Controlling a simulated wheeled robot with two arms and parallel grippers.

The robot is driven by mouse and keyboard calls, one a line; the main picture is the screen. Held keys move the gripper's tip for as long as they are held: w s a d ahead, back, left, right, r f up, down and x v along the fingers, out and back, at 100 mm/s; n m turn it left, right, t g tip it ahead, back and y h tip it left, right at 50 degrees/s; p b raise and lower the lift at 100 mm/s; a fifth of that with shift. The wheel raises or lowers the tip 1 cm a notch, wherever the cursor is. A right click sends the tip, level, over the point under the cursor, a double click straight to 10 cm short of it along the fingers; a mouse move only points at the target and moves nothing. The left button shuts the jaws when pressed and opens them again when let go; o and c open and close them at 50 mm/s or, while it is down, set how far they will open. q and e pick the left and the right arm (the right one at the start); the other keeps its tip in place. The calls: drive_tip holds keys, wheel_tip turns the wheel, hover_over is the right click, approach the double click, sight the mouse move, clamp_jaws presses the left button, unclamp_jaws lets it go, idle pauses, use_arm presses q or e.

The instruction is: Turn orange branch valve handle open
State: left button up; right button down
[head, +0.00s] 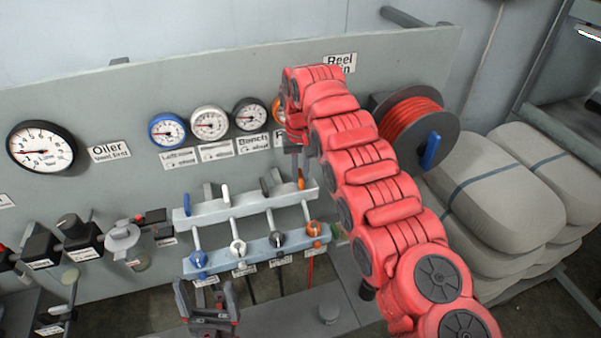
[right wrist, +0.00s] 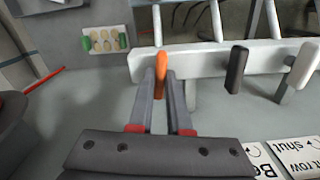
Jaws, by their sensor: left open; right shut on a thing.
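The orange branch valve handle (head: 301,180) stands at the right end of the upper pale manifold bar (head: 245,207). In the right wrist view the orange handle (right wrist: 160,63) points the same way as the black handle (right wrist: 236,69). My right gripper (right wrist: 160,77) is shut on the orange handle, with one finger on each side of it. In the head view my right gripper (head: 298,160) reaches down from above and partly hides the handle. My left gripper (head: 208,300) is open and empty, low in front of the panel.
Blue (head: 187,204), white (head: 225,194) and black (head: 265,187) handles stand along the same bar. A lower bar holds round knobs (head: 238,249). Gauges (head: 209,123) sit above. A hose reel (head: 412,125) and grey sacks (head: 490,195) are at right.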

sight(300, 176)
drive_tip(key=shift+w+r+n, duration=0.1)
drive_tip(key=shift+r+n, duration=0.05)
drive_tip(key=shift+n, duration=0.85)
drive_tip(key=c, duration=0.9)
unclamp_jaws()
drive_tip(key=shift+o, duration=0.2)
drive_tip(key=shift+r+p, duration=0.3)
drive_tip(key=shift+r, duration=0.25)
wheel_tip(300, 176, up, 16)
drive_tip(key=p, duration=1.5)
